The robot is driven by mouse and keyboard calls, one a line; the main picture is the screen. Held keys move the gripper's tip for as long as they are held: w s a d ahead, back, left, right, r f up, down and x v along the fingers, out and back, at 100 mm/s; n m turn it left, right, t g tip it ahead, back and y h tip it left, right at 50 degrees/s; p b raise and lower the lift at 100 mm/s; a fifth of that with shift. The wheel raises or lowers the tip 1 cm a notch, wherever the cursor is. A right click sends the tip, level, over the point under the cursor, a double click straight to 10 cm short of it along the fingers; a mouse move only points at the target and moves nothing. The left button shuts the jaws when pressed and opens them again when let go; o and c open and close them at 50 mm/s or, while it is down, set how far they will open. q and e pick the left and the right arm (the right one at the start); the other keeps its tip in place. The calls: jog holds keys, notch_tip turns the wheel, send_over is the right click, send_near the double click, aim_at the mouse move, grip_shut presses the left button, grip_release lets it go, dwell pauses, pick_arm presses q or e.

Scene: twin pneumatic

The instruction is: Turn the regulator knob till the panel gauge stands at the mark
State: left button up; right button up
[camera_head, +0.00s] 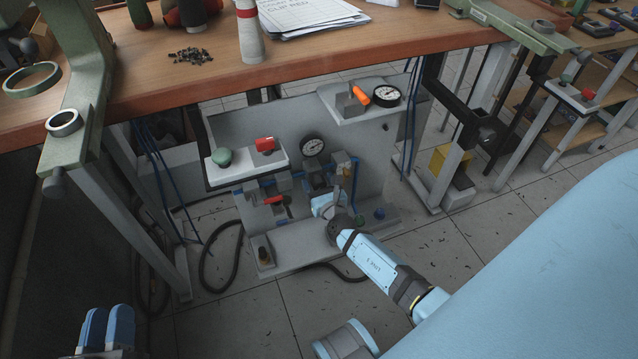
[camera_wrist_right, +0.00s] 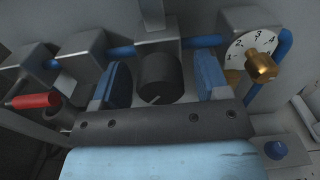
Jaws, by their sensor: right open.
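The panel gauge (camera_head: 313,145), a round dark dial, sits on the grey panel (camera_head: 375,150) under the bench; its needle and mark are too small to read. In the right wrist view the black round regulator knob (camera_wrist_right: 158,72) stands between the two blue fingers of my right gripper (camera_wrist_right: 161,80). The fingers are open, with a gap visible on each side of the knob. In the head view my right gripper (camera_head: 328,205) reaches low on the panel and hides the knob. My left gripper (camera_head: 106,325) is at the bottom left, away from the panel, its two blue fingers close together.
A numbered white dial with a brass knob (camera_wrist_right: 262,66) is right of the black knob; a red-handled valve (camera_wrist_right: 35,100) is left. A second gauge (camera_head: 387,95) stands on an upper shelf with an orange handle (camera_head: 358,95). The wooden bench (camera_head: 330,55) overhangs the panel.

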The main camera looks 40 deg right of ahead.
jog(key=c, duration=0.9)
jog(key=shift+c, duration=0.2)
